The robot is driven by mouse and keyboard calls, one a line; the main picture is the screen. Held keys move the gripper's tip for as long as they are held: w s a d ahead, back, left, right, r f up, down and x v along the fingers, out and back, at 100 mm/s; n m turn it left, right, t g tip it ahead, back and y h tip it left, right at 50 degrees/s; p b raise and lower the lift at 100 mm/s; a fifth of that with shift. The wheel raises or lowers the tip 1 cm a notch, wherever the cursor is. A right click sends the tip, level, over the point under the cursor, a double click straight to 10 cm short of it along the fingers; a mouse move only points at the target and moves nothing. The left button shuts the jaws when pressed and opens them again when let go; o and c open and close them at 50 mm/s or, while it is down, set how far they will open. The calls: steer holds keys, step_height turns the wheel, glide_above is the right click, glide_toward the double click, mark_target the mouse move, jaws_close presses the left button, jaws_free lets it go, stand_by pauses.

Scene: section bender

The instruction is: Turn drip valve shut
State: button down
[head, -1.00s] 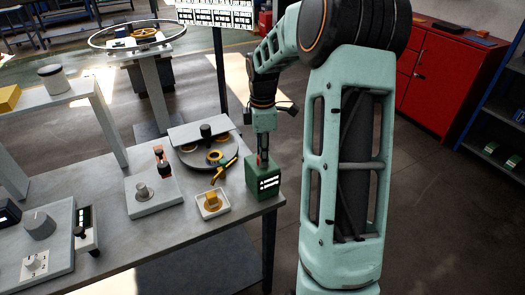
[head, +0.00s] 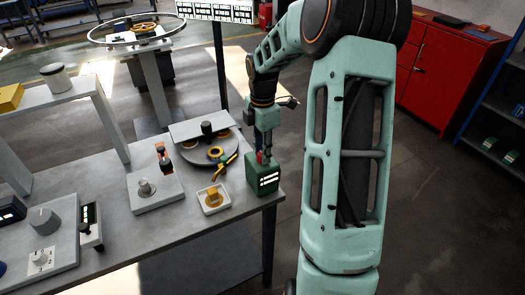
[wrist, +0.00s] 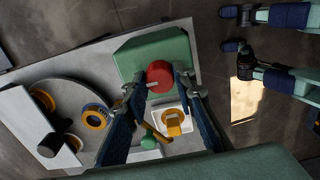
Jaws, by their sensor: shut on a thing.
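The drip valve's red knob (wrist: 160,76) sits on top of a green box (head: 263,179) at the table's right corner. A sliver of the red knob also shows in the head view (head: 260,157). My gripper (wrist: 160,82) points down over the box, with one blue-and-grey finger on each side of the knob. It is shut on the knob. In the head view my gripper (head: 265,150) hides most of the knob. A pale pointer mark shows at the knob's left side in the wrist view.
Close to the box are a white tray (head: 203,208) with a yellow part, a yellow-and-black handle (head: 224,166) and a round grey disc (head: 195,157) with yellow rings. Other panels stand farther left. Open floor lies right of the table.

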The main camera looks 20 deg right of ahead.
steer(key=c, duration=1.6)
jaws_free()
step_height(320, 180, up, 12)
steer(key=shift+r, duration=0.1)
